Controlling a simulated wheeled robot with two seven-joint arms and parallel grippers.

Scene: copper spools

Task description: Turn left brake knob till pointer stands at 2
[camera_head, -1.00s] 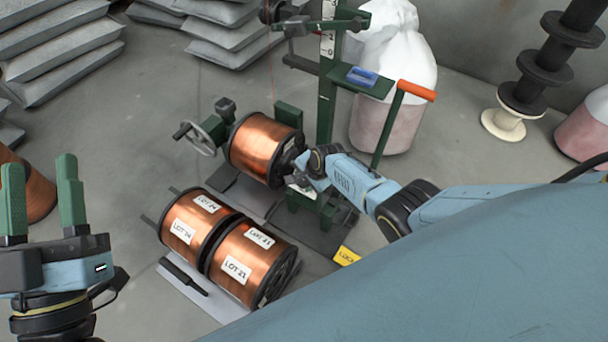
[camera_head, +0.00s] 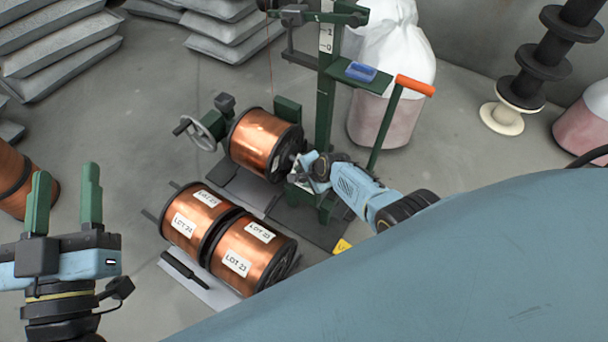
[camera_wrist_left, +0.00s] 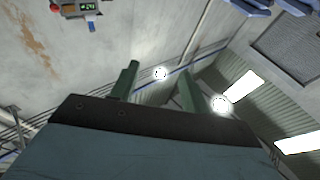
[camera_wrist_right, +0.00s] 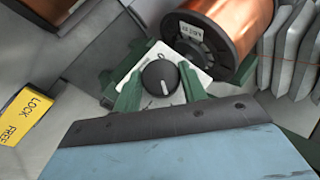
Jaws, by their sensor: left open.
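The black brake knob (camera_wrist_right: 159,78) with a white pointer line shows in the right wrist view on a white dial plate (camera_wrist_right: 187,66). A mark like a 0 shows at the plate's upper left; other numbers are hidden or unreadable. My right gripper (camera_wrist_right: 160,86) is open, with one green finger on each side of the knob; I cannot tell whether they touch it. In the head view my right gripper (camera_head: 308,170) is at the stand beside the upper copper spool (camera_head: 262,140) and hides the knob. My left gripper (camera_head: 66,185) is open and empty at the lower left.
Two labelled copper spools (camera_head: 243,255) lie in front of the green stand (camera_head: 325,110). A handwheel (camera_head: 207,130) is left of the upper spool. An orange-topped handle (camera_head: 416,86) rises behind my right arm. A yellow LOCK/FREE label (camera_wrist_right: 27,116) is left of the knob.

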